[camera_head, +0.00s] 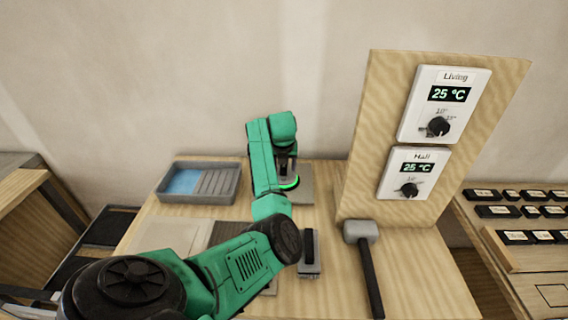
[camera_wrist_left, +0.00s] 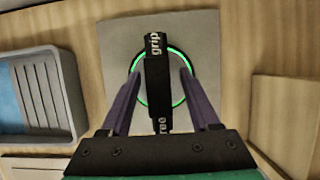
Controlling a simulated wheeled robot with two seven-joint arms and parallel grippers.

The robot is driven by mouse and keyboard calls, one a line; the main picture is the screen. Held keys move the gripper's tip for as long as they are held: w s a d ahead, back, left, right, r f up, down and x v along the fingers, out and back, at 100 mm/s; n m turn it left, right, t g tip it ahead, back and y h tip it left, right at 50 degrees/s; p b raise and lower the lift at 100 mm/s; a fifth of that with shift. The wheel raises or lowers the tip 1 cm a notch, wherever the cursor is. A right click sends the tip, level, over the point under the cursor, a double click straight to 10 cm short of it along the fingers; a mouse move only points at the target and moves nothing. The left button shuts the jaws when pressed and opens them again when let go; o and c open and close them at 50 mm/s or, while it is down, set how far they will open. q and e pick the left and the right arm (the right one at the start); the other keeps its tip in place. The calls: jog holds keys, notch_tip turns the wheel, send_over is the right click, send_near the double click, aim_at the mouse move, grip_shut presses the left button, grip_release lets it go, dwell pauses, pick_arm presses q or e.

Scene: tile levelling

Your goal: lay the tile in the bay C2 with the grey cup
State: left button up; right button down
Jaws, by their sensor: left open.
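A grey square tile (camera_wrist_left: 205,45) lies flat on the wooden table; its edge shows in the head view (camera_head: 306,188). On it stands a cup with a black bar handle (camera_wrist_left: 157,95) and a lit green ring; the handle reads "grip" at one end and partly hidden letters at the other. The ring also shows in the head view (camera_head: 289,184). My left gripper (camera_wrist_left: 160,75) is open, with one purple finger on each side of the handle. I cannot tell whether they touch it. No label C2 is readable. My right gripper is not in view.
A grey tray (camera_head: 212,198) with a blue part stands left of the tile. A mallet (camera_head: 369,260) and a grey block tool (camera_head: 310,262) lie nearer. A pale slab (camera_head: 170,236) is partly behind my arm. A board (camera_head: 362,150) with two thermostats stands right.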

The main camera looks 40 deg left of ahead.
pick_arm(q)
grip_shut()
jog(key=shift+w, duration=0.1)
dwell(1.2)
jog(key=c, duration=0.6)
grip_release()
grip_shut()
jog(key=shift+a, duration=0.1)
